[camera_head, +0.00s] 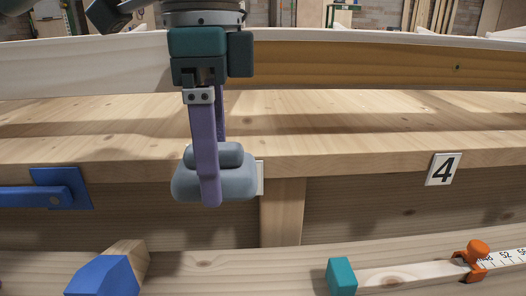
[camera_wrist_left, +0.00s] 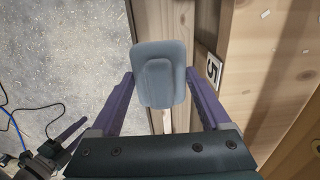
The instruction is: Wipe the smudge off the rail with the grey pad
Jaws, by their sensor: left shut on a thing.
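My left gripper (camera_head: 214,175) is shut on the grey pad (camera_head: 240,180), a rounded block with a raised grip. In the left wrist view the pad (camera_wrist_left: 160,75) sits between the two purple fingers, tilted slightly. In the head view it hangs in front of the bench's front edge; I cannot tell whether it touches anything. A long wooden rail (camera_head: 360,75) runs across the back, pale at left and ochre at right. A small dark spot (camera_head: 457,67) shows on it; I cannot tell whether it is the smudge. What seems my right gripper (camera_wrist_left: 70,131) shows partly, its opening unclear.
The bare plank top (camera_head: 350,115) lies before the rail. A number 4 plate (camera_head: 443,169) and a blue bracket (camera_head: 60,190) are on its front. Below are a blue block (camera_head: 103,277), a teal block (camera_head: 342,276) and an orange clamp (camera_head: 473,258) by a scale.

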